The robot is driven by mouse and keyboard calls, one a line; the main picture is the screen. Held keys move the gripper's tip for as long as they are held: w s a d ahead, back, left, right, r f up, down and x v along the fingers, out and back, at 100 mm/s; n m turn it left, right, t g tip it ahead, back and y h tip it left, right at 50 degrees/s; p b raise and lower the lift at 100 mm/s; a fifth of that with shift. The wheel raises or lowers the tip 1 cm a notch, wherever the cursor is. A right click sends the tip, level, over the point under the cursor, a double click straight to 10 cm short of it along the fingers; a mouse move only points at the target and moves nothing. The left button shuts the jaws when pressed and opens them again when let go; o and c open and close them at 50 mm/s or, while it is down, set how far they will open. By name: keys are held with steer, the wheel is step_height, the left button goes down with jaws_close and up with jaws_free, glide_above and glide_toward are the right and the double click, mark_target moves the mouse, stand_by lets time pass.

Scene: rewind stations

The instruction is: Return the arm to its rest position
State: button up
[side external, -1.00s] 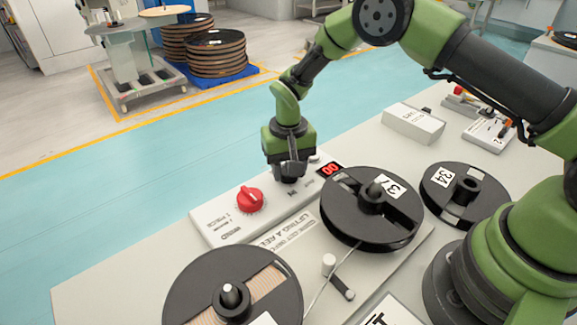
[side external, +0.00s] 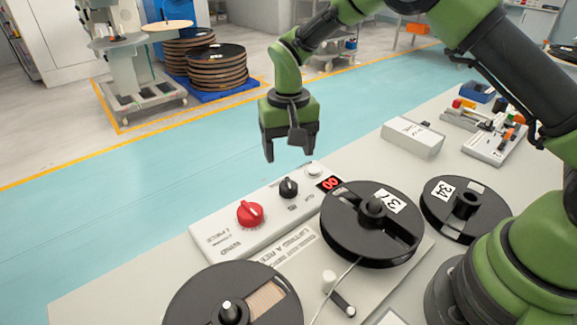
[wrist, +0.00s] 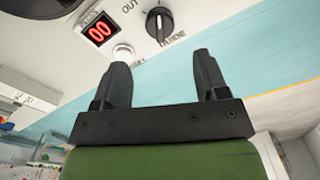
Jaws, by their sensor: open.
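My gripper (side external: 287,150) is open and empty, raised above the control panel (side external: 222,243) of the rewind station. In the wrist view my two dark fingers (wrist: 160,85) are spread apart with nothing between them. Below the gripper on the panel is a black knob (side external: 288,187), which also shows in the wrist view (wrist: 159,24). The gripper is clear of the knob. A red knob (side external: 250,213) sits to its left. A red display (side external: 329,183) reads 00, and a pale round button (wrist: 123,53) is beside it.
A reel marked 37 (side external: 350,235), a reel marked 34 (side external: 440,207) and a reel with copper-coloured winding (side external: 195,290) lie on the bench near my arm. A white box (side external: 412,140) stands at the bench's back. The aqua floor (side external: 130,205) behind is clear.

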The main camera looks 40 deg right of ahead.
steer(key=shift+r, duration=0.8)
steer(key=shift+r, duration=0.1)
steer(key=s+d+r+t+y, duration=0.1)
steer(key=s+r+t, duration=0.1)
steer(key=s+r, duration=0.35)
steer(key=s+d+r+t, duration=0.1)
steer(key=s+r, duration=0.2)
steer(key=r, duration=0.6)
steer(key=s+r+t, duration=0.2)
steer(key=s, duration=0.6)
steer(key=s+d+r+t+y, duration=0.1)
steer(key=s+r+t, duration=0.1)
steer(key=s, duration=0.6)
steer(key=shift+d, duration=0.15)
